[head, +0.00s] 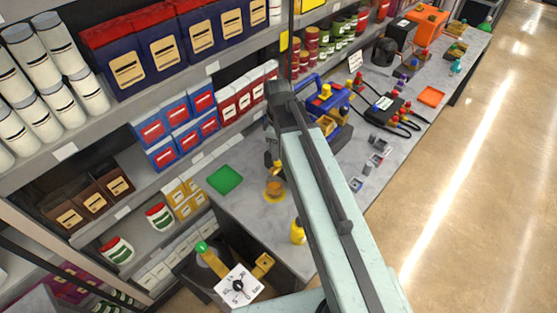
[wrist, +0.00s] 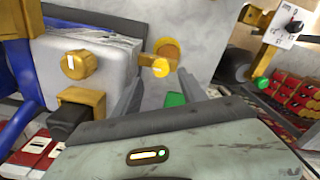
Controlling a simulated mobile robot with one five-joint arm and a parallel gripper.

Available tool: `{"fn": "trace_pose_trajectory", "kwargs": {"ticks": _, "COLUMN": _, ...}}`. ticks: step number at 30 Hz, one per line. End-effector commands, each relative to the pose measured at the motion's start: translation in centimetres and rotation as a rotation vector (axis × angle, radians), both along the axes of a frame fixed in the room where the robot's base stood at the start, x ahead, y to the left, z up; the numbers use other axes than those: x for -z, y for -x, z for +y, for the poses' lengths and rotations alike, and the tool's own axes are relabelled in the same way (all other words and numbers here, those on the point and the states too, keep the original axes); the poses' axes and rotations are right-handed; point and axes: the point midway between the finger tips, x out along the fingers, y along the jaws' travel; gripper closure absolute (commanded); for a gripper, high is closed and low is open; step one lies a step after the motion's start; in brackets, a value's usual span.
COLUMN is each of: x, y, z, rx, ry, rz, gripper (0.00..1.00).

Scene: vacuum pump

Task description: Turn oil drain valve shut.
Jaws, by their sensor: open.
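The pump (head: 342,137) has a blue frame and brass fittings and stands on the grey bench, partly hidden behind my arm. In the wrist view its pale grey body (wrist: 100,45) fills the left side. A short brass fitting (wrist: 158,67) sticks out of the body's right side; it looks like the oil drain valve, but I cannot tell its turn position. My gripper (wrist: 162,77) is open, its two grey fingers pointing toward this fitting, one on each side in the picture. I cannot tell whether they touch it.
A round brass sight piece (wrist: 77,65) and a black-ended brass fitting (wrist: 82,106) are on the pump. A green mat (head: 224,180), a yellow bottle (head: 297,233) and a dial plate (head: 238,286) are nearby. Stocked shelves (head: 150,90) line the back; open floor (head: 480,170) is right.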

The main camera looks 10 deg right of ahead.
Motion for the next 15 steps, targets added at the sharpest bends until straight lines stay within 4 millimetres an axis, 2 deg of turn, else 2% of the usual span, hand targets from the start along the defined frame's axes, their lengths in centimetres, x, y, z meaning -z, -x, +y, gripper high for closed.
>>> {"fn": "trace_pose_trajectory", "kwargs": {"ticks": 1, "x": 1.8, "y": 0.0, "z": 0.0, "rx": 0.0, "ry": 0.0, "rz": 0.0, "gripper": 0.51}}
{"fn": "trace_pose_trajectory", "kwargs": {"ticks": 6, "x": 4.7, "y": 0.0, "z": 0.0, "rx": 0.0, "ry": 0.0, "rz": 0.0, "gripper": 0.51}}
{"fn": "trace_pose_trajectory", "kwargs": {"ticks": 10, "x": 5.8, "y": 0.0, "z": 0.0, "rx": 0.0, "ry": 0.0, "rz": 0.0, "gripper": 0.51}}
{"fn": "trace_pose_trajectory", "kwargs": {"ticks": 15, "x": 5.6, "y": 0.0, "z": 0.0, "rx": 0.0, "ry": 0.0, "rz": 0.0, "gripper": 0.51}}
